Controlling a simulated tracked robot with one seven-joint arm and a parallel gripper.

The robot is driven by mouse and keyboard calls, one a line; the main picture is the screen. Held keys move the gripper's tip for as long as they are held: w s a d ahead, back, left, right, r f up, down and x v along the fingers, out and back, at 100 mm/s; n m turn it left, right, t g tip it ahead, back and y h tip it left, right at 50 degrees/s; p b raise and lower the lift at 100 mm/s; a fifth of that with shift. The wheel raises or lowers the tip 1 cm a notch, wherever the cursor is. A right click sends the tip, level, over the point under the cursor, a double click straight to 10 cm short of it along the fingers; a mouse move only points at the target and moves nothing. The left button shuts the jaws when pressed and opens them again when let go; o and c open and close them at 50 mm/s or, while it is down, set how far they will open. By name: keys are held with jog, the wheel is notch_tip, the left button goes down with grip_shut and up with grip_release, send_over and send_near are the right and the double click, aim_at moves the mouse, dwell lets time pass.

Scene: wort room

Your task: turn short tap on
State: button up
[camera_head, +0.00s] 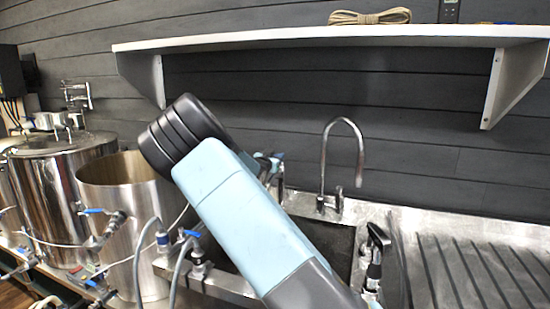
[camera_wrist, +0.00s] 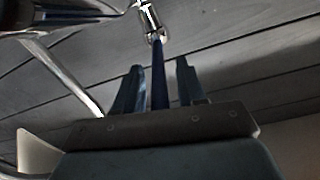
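In the wrist view, a narrow dark blue lever (camera_wrist: 158,75) hangs from a chrome tap fitting (camera_wrist: 149,20). My gripper (camera_wrist: 160,78) has its two fingers apart, one on each side of the lever. Gaps show between the lever and both fingers, so it is not clamped. In the head view, my arm covers most of the gripper; a small dark part of it (camera_head: 268,163) shows beside the arm, close to a chrome post (camera_head: 280,185) behind the sink. Most of the short tap is hidden there.
A tall gooseneck tap (camera_head: 323,160) stands right of my gripper. A black-handled fitting (camera_head: 375,255) stands at the sink's front right, by a ribbed drainboard (camera_head: 480,270). A white shelf (camera_head: 330,39) hangs above. Steel vessels (camera_head: 125,200) with blue-handled valves are left.

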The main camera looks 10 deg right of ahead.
grip_shut()
dwell(0.6)
